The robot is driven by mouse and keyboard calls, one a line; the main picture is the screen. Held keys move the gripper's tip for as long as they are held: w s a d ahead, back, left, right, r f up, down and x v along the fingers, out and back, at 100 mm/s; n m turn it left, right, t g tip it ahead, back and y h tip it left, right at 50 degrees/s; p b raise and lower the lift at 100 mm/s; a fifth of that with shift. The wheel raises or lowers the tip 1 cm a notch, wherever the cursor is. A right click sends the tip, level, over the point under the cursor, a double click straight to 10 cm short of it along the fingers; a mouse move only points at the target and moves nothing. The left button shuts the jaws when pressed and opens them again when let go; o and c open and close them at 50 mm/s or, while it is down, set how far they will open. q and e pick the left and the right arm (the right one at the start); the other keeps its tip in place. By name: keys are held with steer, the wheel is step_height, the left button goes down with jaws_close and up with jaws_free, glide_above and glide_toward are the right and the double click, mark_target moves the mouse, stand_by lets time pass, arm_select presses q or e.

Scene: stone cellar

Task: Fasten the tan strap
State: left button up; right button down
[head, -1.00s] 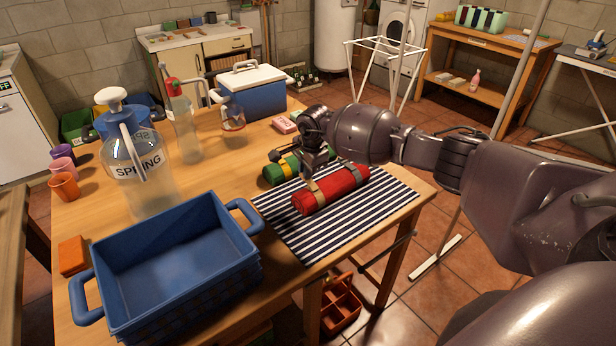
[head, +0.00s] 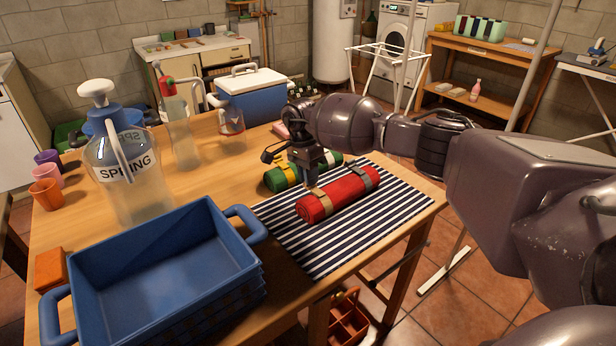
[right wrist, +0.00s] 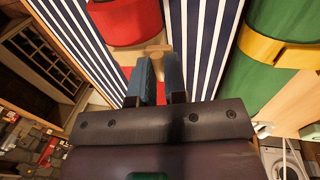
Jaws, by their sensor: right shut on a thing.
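A red roll (head: 345,194) lies on a striped mat (head: 392,217). The tan strap (head: 321,201) goes around its left part, and a grey strap (head: 372,177) goes around its right part. My right gripper (head: 311,182) is low at the far side of the roll, beside the tan strap. In the right wrist view, its fingers (right wrist: 160,82) are close together at the tan strap's end (right wrist: 153,50), next to the red roll (right wrist: 125,22). The strap's end between the fingers is mostly hidden. My left gripper is not in view.
A green roll (head: 283,177) with a yellow band lies just behind the red roll, close to my right gripper. A blue crate (head: 160,270) stands at the front left. A large jug (head: 125,170), a bottle (head: 180,130) and a cooler (head: 250,95) stand farther back.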

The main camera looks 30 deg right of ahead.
steer(key=shift+f, duration=0.1)
steer(key=c, duration=1.3)
jaws_free()
steer(key=shift+o, duration=0.8)
steer(key=v, duration=1)
steer(key=shift+r, duration=0.4)
